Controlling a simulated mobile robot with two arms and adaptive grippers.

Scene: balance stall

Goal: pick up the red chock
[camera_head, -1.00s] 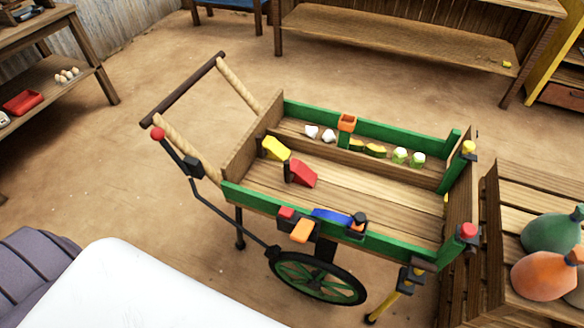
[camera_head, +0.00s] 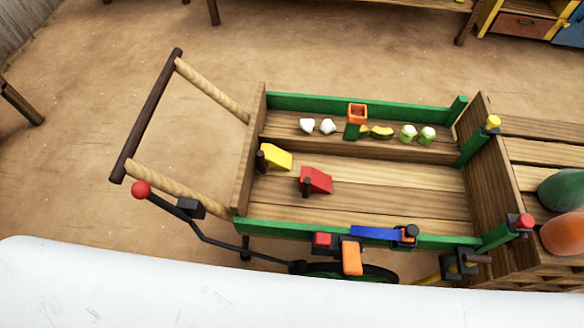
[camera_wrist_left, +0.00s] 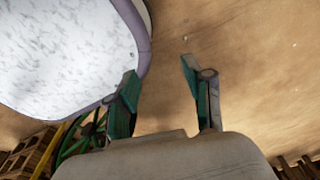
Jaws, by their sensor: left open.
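The red chock (camera_head: 318,180) lies on the plank bed of the wooden cart (camera_head: 400,196) in the head view, with a dark peg at its left side. A yellow chock (camera_head: 277,156) sits behind it and to the left. My left gripper (camera_wrist_left: 158,82) shows only in the left wrist view. Its two teal-padded fingers are apart with nothing between them, over bare floor and away from the chock. The red chock is not in the wrist view. My right gripper is in no frame.
The cart has green side rails (camera_head: 360,104), a handle frame (camera_head: 150,115) at left and a black lever with a red knob (camera_head: 141,189). Small vegetables (camera_head: 382,132) line the back compartment. A slatted crate (camera_head: 545,152) with gourds stands at right.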

